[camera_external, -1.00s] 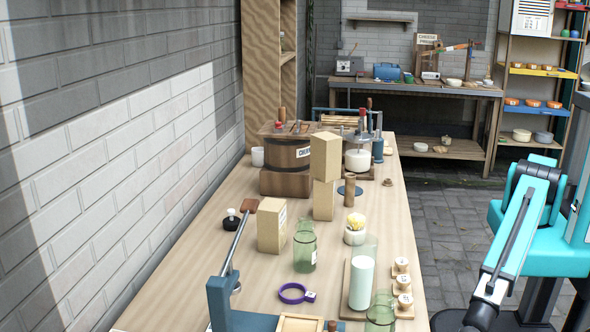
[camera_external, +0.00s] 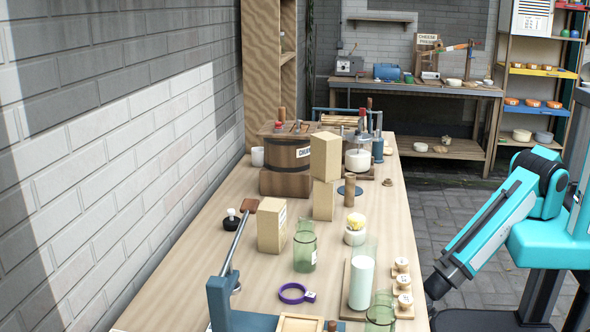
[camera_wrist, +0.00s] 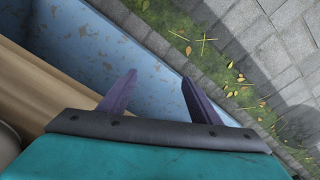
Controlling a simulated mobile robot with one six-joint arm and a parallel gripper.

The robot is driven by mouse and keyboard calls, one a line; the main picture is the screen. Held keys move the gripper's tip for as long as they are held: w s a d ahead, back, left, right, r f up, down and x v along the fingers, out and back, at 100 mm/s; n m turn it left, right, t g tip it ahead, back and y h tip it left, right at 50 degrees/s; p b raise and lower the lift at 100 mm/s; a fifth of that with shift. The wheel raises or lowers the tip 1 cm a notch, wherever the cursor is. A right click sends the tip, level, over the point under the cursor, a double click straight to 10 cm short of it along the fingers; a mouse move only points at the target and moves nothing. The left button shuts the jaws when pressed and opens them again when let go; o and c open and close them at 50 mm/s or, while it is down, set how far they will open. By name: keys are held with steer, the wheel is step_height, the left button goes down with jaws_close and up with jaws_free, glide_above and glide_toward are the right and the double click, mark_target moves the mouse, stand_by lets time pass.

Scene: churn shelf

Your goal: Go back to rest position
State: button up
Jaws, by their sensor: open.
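My gripper (camera_wrist: 158,97) is open in the wrist view, its two dark purple fingers apart with nothing between them. Beyond the fingers are a chipped blue surface and a strip of grass. In the external view my teal arm is at the right, and its dark end (camera_external: 437,286) hangs low beside the right edge of the workbench (camera_external: 200,265). The fingers are too small to make out there. The arm is clear of the things on the bench.
Near the bench's right edge stand several small wooden-topped pieces (camera_external: 402,283) and a tall white-filled glass (camera_external: 361,280). Stacked tan boxes (camera_external: 325,157), a green jar (camera_external: 304,250) and a churn (camera_external: 287,157) stand further in. Paved floor (camera_external: 440,215) is open right of the bench.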

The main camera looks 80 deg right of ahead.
steer(key=s+d+r+m+g+p, duration=0.3)
steer(key=s+d, duration=0.3)
steer(key=d, duration=0.5)
steer(key=s+d+r+m+g+p, duration=0.3)
steer(key=s+d, duration=0.4)
steer(key=d, duration=0.3)
step_height(320, 180, up, 2)
steer(key=shift+s+d+g, duration=0.15)
steer(key=shift+d+g, duration=0.2)
steer(key=shift+g, duration=0.15)
